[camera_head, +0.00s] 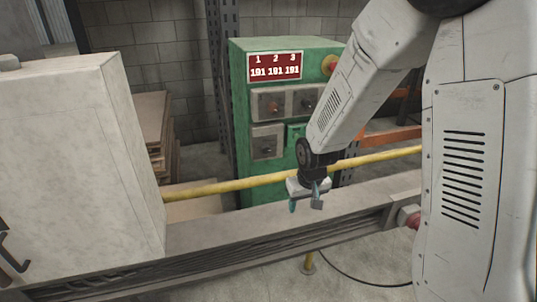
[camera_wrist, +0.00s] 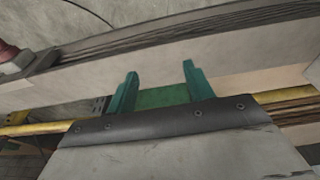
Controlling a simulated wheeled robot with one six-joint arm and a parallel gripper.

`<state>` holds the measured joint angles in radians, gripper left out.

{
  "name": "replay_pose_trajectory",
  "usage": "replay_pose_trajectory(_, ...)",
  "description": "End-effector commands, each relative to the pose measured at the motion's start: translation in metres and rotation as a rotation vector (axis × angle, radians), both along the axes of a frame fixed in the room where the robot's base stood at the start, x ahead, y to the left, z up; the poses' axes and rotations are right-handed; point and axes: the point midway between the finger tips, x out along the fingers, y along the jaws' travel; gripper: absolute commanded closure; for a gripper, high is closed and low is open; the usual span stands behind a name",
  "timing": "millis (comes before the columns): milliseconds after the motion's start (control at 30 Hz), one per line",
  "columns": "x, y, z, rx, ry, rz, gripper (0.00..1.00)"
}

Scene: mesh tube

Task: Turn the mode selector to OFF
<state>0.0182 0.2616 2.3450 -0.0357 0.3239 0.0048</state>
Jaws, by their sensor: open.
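A green control cabinet (camera_head: 241,120) stands at the back, behind a yellow rail. Its front carries grey plates with dark rotary knobs: an upper left knob (camera_head: 273,106), an upper right knob (camera_head: 308,104) and a lower left knob (camera_head: 267,150). Their labels are too small to read, so I cannot tell which is the mode selector or where it points. My gripper (camera_head: 305,206) is open and empty, pointing down in front of the cabinet, apart from the knobs. In the wrist view its two teal fingers (camera_wrist: 159,75) stand apart, with a green surface between them.
The yellow rail (camera_head: 240,184) crosses before the cabinet. A long grey beam (camera_head: 220,235) runs in front of it. A large pale block (camera_head: 75,160) fills the left. A red display panel (camera_head: 275,67) and a red button (camera_head: 329,65) sit high on the cabinet.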

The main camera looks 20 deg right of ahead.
Motion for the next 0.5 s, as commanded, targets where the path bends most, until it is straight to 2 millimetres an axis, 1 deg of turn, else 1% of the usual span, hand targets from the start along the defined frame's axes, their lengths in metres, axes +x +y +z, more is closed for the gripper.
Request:
replay_pose_trajectory(33,0.018,0.000,-0.022,0.001,-0.042,0.003,0.48)
replay_pose_trajectory(100,0.047,0.000,-0.048,0.003,-0.133,0.007,0.48)
replay_pose_trajectory(167,0.071,0.000,-0.068,0.005,-0.219,0.011,0.48)
replay_pose_trajectory(200,0.087,0.000,-0.081,0.008,-0.283,0.014,0.48)
replay_pose_trajectory(300,0.125,0.002,-0.106,0.016,-0.462,0.023,0.48)
replay_pose_trajectory(400,0.158,0.004,-0.115,0.024,-0.660,0.031,0.48)
replay_pose_trajectory(467,0.176,0.005,-0.111,0.031,-0.786,0.035,0.48)
replay_pose_trajectory(500,0.187,0.006,-0.104,0.035,-0.872,0.037,0.48)
